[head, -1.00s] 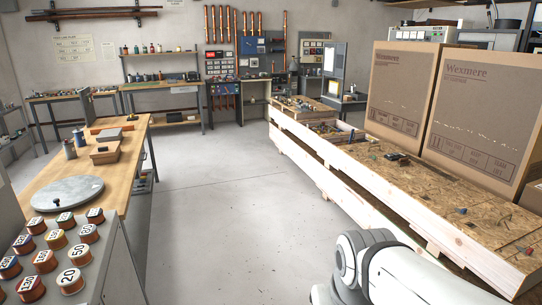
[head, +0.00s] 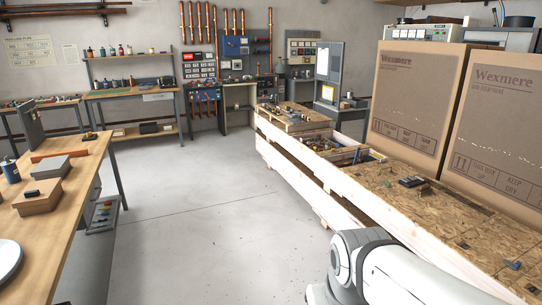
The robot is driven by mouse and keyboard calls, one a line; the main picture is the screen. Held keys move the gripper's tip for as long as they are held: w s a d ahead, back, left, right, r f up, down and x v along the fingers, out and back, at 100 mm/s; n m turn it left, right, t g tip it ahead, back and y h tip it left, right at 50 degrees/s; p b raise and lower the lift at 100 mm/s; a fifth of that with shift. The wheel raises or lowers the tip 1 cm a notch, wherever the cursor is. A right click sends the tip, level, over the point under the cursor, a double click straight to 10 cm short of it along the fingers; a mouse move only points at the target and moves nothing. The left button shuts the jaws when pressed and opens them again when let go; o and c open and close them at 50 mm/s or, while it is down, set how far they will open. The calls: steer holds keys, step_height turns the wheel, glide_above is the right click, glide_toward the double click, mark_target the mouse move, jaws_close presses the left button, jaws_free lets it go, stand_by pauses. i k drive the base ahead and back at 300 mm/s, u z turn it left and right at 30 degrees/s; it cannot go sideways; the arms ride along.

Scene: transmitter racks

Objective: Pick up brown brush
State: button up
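I cannot pick out a brown brush for certain in the head view; the small items on the benches are too small to tell. On the left wooden workbench (head: 62,234) sits a brown box (head: 37,197) with a small dark thing on top. My white and grey arm shows at the lower right, in front of the crate, but my gripper is out of view.
A long wooden crate (head: 405,210) with scattered small parts runs along the right, with Wexmere cardboard boxes (head: 418,100) behind it. Grey floor (head: 200,220) lies open between the crate and the left workbench. A back bench (head: 133,92) stands against the wall.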

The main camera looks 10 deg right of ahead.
mark_target(423, 191)
steer(key=i, duration=2.1)
steer(key=z, duration=2.05)
steer(key=i, duration=1.65)
